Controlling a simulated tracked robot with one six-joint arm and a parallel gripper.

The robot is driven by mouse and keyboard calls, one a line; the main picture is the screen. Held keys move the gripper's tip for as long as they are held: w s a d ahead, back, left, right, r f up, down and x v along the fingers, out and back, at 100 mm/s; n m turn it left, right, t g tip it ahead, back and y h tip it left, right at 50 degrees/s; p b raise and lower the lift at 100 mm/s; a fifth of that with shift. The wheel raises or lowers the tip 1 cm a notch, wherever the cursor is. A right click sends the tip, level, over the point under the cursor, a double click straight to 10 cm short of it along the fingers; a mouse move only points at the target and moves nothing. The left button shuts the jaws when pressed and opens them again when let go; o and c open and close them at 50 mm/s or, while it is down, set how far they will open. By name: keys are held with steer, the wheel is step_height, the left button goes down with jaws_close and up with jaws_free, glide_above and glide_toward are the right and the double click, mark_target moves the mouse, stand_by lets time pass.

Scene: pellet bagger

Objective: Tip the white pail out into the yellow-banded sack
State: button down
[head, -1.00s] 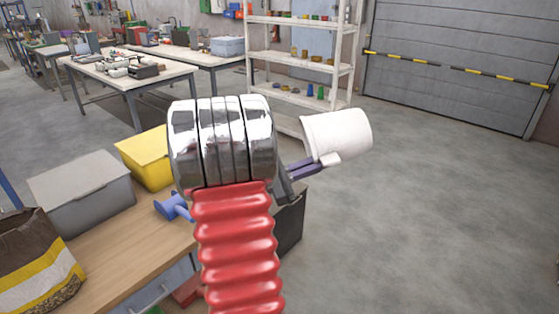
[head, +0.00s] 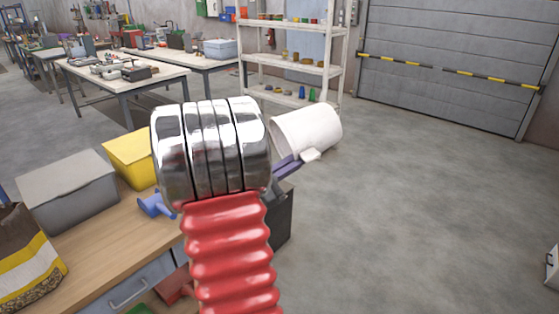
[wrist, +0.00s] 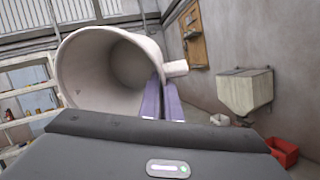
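The white pail (head: 308,131) is held out beyond my wrist, tilted far over on its side. In the wrist view the pail (wrist: 75,75) shows its open mouth towards the camera, and the inside that shows looks empty. My gripper (wrist: 163,100) has its purple fingers close together on the pail's side, by a short white handle or lug (wrist: 176,68). In the head view my gripper (head: 290,165) is partly hidden by my arm. The yellow-banded sack (head: 28,262) stands at the lower left on the wooden bench, cut by the picture edge, well apart from the pail.
On the bench (head: 110,238) are a grey lidded box (head: 68,190), a yellow box (head: 130,158) and a blue scoop-like thing (head: 155,204). White shelving (head: 290,65) stands behind the pail. The floor to the right is mostly clear.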

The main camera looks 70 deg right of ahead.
steer(key=w+a+f+n+t+h, duration=0.1)
steer(key=w+a+f+n+t, duration=0.15)
steer(key=w+t, duration=0.45)
steer(key=w+a+f+n+t+h, duration=0.15)
steer(key=w+a+n+t, duration=0.25)
steer(key=w, duration=0.5)
steer(key=w+a+f+n+t+h, duration=0.25)
steer(key=w+t, duration=0.35)
steer(key=w, duration=0.3)
steer(key=w+a+f+n+t+y, duration=0.2)
steer(key=w+a+n+t+y, duration=0.1)
steer(key=w+a+t, duration=0.4)
steer(key=w+a+f+n+t+y, duration=0.25)
steer(key=w+a+n, duration=0.2)
steer(key=a, duration=0.45)
steer(key=w+a+f+n+t+y, duration=0.2)
steer(key=a+y, duration=0.1)
steer(key=a, duration=0.6)
steer(key=w+a+f+n+t+y, duration=0.1)
steer(key=w+a+f+t+y, duration=0.1)
steer(key=a, duration=0.7)
steer(key=w+a+f+n+t+y, duration=0.2)
steer(key=a+y, duration=0.3)
steer(key=a, duration=0.4)
steer(key=shift+f+n, duration=0.35)
steer(key=shift+f, duration=0.1)
steer(key=shift+w+t, duration=0.1)
steer(key=shift+t, duration=0.15)
